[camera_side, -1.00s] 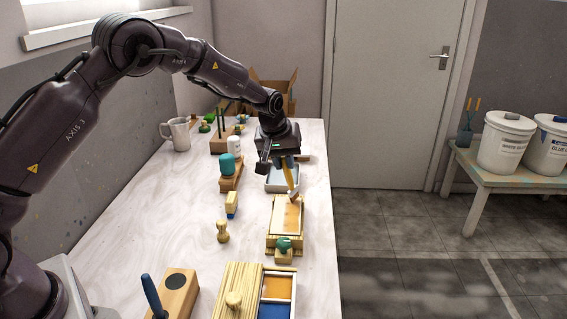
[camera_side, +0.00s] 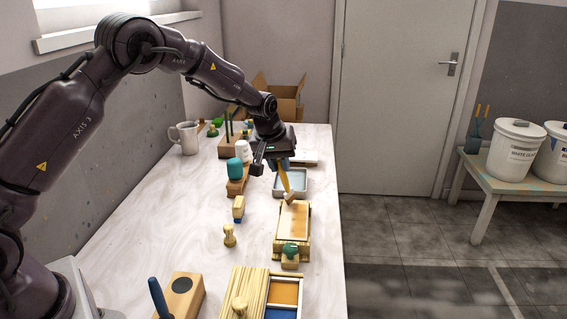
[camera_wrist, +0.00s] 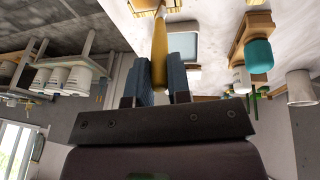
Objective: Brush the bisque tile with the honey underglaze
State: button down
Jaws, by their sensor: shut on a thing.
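My gripper (camera_side: 283,163) is shut on the yellow handle of a brush (camera_side: 285,181), which also shows between the blue fingers in the wrist view (camera_wrist: 159,55). The brush tilts, its head low at the far end of the bisque tile (camera_side: 294,224); I cannot tell whether the bristles touch. The tile lies on a wooden support and shows a honey-orange tint over much of its face, with paler edges. The honey underglaze (camera_side: 285,291) fills one compartment of a wooden tray at the near edge, beside a blue compartment (camera_side: 281,312).
A pale blue-grey tray (camera_side: 303,183) stands just behind the tile. A green-topped wooden piece (camera_side: 290,255) sits at the tile's near end. Wooden tools and a teal-topped block (camera_side: 236,169) stand to the left. A slatted wooden lid (camera_side: 246,291) lies beside the underglaze tray.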

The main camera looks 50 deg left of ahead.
jog(key=s+d, duration=0.7)
jog(key=shift+s, duration=0.15)
dwell(2.1)
jog(key=shift+w+a, duration=2.05)
jog(key=shift+w, duration=0.1)
jog(key=shift+a, duration=0.1)
jog(key=shift+w+a, duration=1.3)
jog(key=s+d, duration=0.4)
jog(key=shift+d, duration=0.15)
jog(key=shift+s, duration=0.15)
